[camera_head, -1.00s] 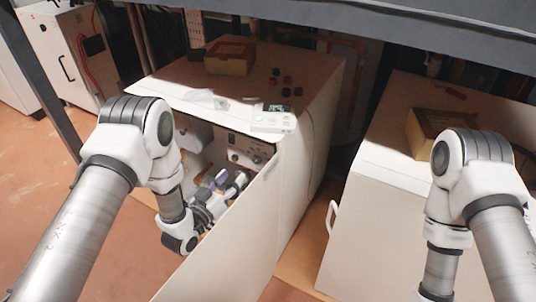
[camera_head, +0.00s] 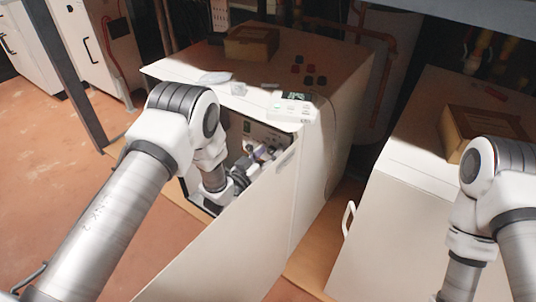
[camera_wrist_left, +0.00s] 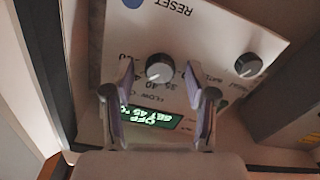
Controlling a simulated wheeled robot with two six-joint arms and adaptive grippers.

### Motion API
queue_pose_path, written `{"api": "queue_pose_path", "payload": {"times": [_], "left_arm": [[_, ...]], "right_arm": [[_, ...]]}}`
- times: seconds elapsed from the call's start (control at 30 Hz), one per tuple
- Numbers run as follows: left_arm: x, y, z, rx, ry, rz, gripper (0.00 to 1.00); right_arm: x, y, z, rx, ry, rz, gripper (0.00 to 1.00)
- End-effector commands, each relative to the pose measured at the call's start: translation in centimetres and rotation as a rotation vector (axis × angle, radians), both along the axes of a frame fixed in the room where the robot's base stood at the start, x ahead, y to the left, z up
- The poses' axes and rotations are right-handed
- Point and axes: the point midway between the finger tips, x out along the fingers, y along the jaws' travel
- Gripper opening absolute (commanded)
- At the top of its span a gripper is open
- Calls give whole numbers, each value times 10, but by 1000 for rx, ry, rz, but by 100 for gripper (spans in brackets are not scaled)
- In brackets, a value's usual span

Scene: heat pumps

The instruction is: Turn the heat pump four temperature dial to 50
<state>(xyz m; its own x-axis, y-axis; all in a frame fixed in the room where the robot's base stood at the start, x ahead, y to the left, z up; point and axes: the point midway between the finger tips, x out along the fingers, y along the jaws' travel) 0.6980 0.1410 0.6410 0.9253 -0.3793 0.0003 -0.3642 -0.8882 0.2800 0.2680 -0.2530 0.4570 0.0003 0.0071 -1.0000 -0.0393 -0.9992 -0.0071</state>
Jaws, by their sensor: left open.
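The open heat pump (camera_head: 345,90) stands in the middle of the head view, with its door (camera_head: 225,250) swung out toward me. My left gripper (camera_head: 263,153) reaches inside it, in front of the control panel (camera_head: 252,128). In the left wrist view, a round dark dial with a light face (camera_wrist_left: 160,68) sits between the two spread fingers of my left gripper (camera_wrist_left: 158,76). The fingers look open on either side of it; contact cannot be told. The panel appears upside down, with numbers around the dial. A green lit display (camera_wrist_left: 155,118) appears to read SET 45.
A second dial (camera_wrist_left: 248,65) sits to the right on the panel. A white device (camera_head: 292,106), a cardboard box (camera_head: 251,44) and several small dark caps lie on top of the heat pump. Another white unit (camera_head: 385,235) with a box (camera_head: 480,128) stands at right.

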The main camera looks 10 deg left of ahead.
Motion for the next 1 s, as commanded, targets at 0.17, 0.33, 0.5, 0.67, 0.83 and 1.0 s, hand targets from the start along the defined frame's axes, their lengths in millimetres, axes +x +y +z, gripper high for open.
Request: {"api": "queue_pose_path", "payload": {"times": [0.17,0.33,0.5,0.67,0.83,1.0], "left_arm": [[0,0,0,0,0,0,28],[0,0,0,0,0,0,0],[0,0,0,5,-2,0,0],[0,0,0,34,-15,0,0],[0,0,0,105,-44,0,0],[-1,0,0,217,-90,0,0]], "right_arm": [[0,0,0,0,0,0,40],[0,0,0,0,0,0,40],[0,0,0,0,0,0,40],[0,0,0,0,0,0,40],[0,0,0,0,0,0,40],[0,0,0,0,0,0,40]]}}
